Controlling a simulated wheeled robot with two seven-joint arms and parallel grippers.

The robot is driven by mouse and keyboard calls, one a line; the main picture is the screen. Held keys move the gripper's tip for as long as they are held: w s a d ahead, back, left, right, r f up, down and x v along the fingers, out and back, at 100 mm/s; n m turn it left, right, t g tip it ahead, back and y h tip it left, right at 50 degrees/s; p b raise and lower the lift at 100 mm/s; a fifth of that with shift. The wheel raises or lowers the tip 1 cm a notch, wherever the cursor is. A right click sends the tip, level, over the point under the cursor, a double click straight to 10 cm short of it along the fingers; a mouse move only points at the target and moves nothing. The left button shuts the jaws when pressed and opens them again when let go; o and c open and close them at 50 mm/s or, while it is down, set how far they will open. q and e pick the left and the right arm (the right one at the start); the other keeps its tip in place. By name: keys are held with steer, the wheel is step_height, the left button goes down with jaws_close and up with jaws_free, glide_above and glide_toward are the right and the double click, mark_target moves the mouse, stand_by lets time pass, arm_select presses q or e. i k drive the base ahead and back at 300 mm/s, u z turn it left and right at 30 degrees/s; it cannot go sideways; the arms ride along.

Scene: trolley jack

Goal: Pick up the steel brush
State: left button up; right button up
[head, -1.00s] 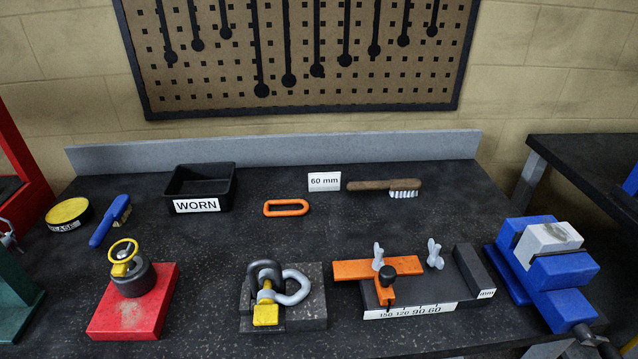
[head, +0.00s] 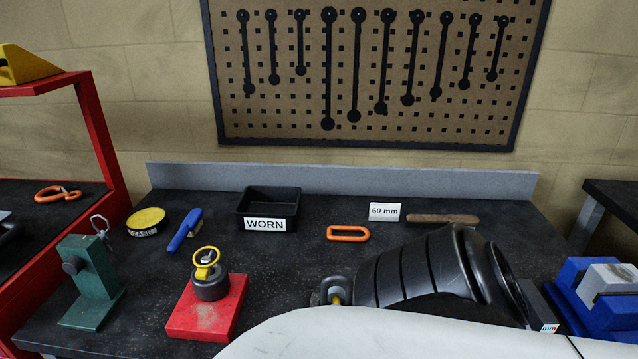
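The steel brush lies at the back right of the dark bench, beside the white 60 mm card (head: 384,212). No fingertips of either gripper show.
An orange link (head: 348,233), a black WORN bin (head: 268,206), a blue-handled tool (head: 184,231) and a yellow-topped tin (head: 146,221) stand along the back. A red block (head: 207,308), a green stand (head: 92,283) and a blue vise (head: 600,300) stand nearer. My arm hides the front middle.

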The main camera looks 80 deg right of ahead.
mark_target(471, 221)
steer(key=u, duration=0.35)
steer(key=k, duration=1.1)
steer(key=z, duration=1.35)
